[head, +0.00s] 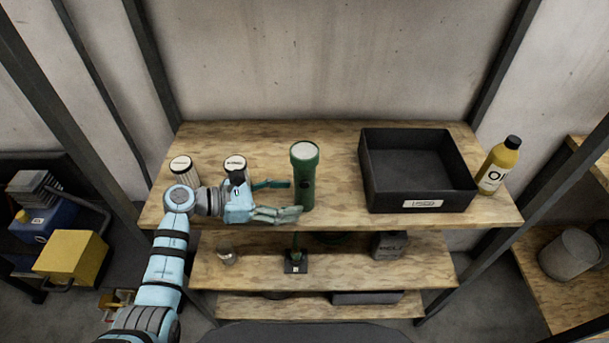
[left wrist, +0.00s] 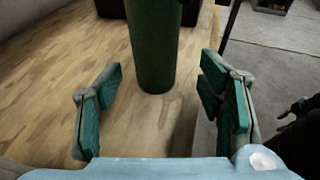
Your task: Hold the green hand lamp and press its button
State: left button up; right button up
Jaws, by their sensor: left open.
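The green hand lamp (head: 304,178) stands upright on the top wooden shelf, its pale lens facing up. A small dark spot shows on its front; I cannot tell if it is the button. My left gripper (head: 289,198) reaches in from the left, open, with its fingertips at the lamp's lower body. In the left wrist view the lamp (left wrist: 154,48) stands just ahead of the open fingers, roughly midway between them, with room on both sides. Its top is cut off there.
Two white-topped jars (head: 183,172) and (head: 234,165) stand on the left of the shelf (head: 265,140), one right behind my left wrist. A black open bin (head: 373,185) and a yellow bottle (head: 498,165) stand to the right. Bare wood lies between lamp and bin.

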aim_at(300, 197)
pick_arm(q)
jog(key=d+b, duration=0.1)
jog(key=w+d+f, duration=0.1)
jog(key=shift+w+d+f+b, duration=0.15)
jog(key=shift+d+f+b, duration=0.15)
jog(key=shift+b, duration=0.1)
jog(key=shift+w+d, duration=0.25)
jog(key=shift+d, duration=0.15)
pick_arm(e)
jog(key=f, duration=0.1)
jog(key=w+f, duration=0.1)
jog(key=shift+w+f, duration=0.1)
jog(key=shift+f, duration=0.25)
pick_arm(q)
jog(key=shift+s+r, duration=0.15)
jog(key=shift+c, duration=0.7)
jog(key=c, duration=1)
jog(key=shift+c, duration=0.5)
pick_arm(e)
jog(key=shift+c, duration=0.7)
grip_shut()
